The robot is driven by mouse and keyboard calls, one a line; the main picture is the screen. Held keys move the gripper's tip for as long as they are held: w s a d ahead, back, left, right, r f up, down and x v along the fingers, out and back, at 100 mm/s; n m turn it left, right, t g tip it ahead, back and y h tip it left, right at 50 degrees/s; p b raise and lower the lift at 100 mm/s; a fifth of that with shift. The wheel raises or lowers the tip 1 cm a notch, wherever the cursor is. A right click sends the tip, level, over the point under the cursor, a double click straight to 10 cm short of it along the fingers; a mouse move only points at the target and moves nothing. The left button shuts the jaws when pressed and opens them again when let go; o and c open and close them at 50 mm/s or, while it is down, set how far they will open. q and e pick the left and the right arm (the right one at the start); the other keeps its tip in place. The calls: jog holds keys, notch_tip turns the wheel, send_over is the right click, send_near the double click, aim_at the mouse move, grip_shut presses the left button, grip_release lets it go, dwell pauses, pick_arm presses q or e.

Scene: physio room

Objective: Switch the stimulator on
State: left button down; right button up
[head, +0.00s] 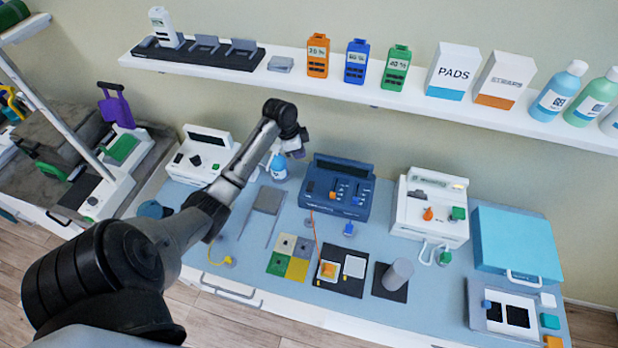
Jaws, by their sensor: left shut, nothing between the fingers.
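A dark blue unit (316,205) with a dark display, small sliders and an orange and a blue button stands mid-bench; it looks like the stimulator, but its label is too small to read. Whether it is on cannot be told. My left gripper (298,153) is shut and empty, in the air near the blue unit's upper left corner, apart from it as far as I can see. My left arm crosses in front of the bench's left part. My right gripper is not in view.
A white unit (196,162) stands left, another white unit (428,214) with an orange knob right. A small bottle (279,169) stands beside the blue unit. A shelf (300,62) with bottles and boxes runs above. Pads, a grey cylinder (398,274) and a light-blue case (515,240) occupy the bench.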

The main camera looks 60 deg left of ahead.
pick_arm(q)
jog(key=shift+d+m, duration=0.2)
jog(key=shift+m, duration=0.75)
jog(key=shift+d+m, duration=0.15)
jog(key=shift+m, duration=0.8)
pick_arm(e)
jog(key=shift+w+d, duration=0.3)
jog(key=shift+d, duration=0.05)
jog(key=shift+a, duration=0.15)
pick_arm(q)
send_near(312, 183)
jog(key=x, duration=0.5)
jog(key=shift+w+d, duration=0.2)
jog(key=shift+d, duration=0.05)
jog(key=shift+w+a+f, duration=0.1)
jog(key=shift+a+f, duration=0.05)
jog(key=shift+f, duration=0.7)
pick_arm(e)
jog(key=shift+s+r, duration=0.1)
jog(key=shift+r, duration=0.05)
